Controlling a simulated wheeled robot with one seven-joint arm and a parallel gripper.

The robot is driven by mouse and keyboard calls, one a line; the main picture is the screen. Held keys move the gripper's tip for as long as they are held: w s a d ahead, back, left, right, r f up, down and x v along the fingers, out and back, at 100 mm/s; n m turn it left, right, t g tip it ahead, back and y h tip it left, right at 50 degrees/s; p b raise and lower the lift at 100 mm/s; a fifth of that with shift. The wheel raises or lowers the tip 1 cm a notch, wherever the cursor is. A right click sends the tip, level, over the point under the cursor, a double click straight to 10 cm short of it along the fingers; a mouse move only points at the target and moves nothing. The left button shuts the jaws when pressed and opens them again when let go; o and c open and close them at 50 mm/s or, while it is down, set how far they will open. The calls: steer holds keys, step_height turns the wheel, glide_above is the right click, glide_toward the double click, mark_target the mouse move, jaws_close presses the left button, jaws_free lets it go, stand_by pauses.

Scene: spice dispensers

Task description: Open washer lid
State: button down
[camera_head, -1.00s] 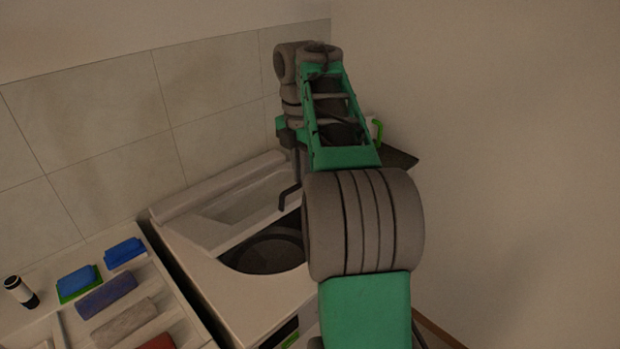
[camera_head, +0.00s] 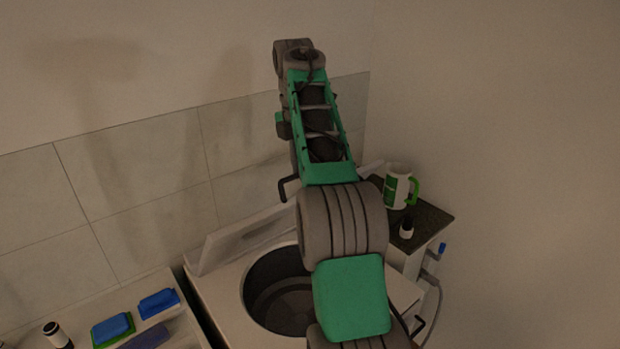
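The white washer (camera_head: 225,302) stands below my arm. Its lid (camera_head: 248,238) is raised at the back, leaning up near the tiled wall. The round dark drum (camera_head: 282,296) is open to view from above, its right side hidden by my arm. My gripper (camera_head: 288,189) hangs beside the arm, above the raised lid's upper edge. Only a dark hooked finger part shows, so I cannot tell its opening or whether it touches the lid. The lid's right part is hidden behind my arm.
A wall rises close behind.

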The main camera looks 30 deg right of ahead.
steer(key=shift+w+r, duration=0.1)
steer(key=shift+w, duration=0.85)
steer(key=c, duration=1.8)
jaws_free()
steer(key=shift+w, duration=0.1)
steer(key=shift+o, duration=0.9)
steer(key=shift+w+d, duration=0.1)
steer(key=shift+w, duration=0.1)
steer(key=shift+o, duration=0.8)
steer(key=shift+s+r, duration=0.15)
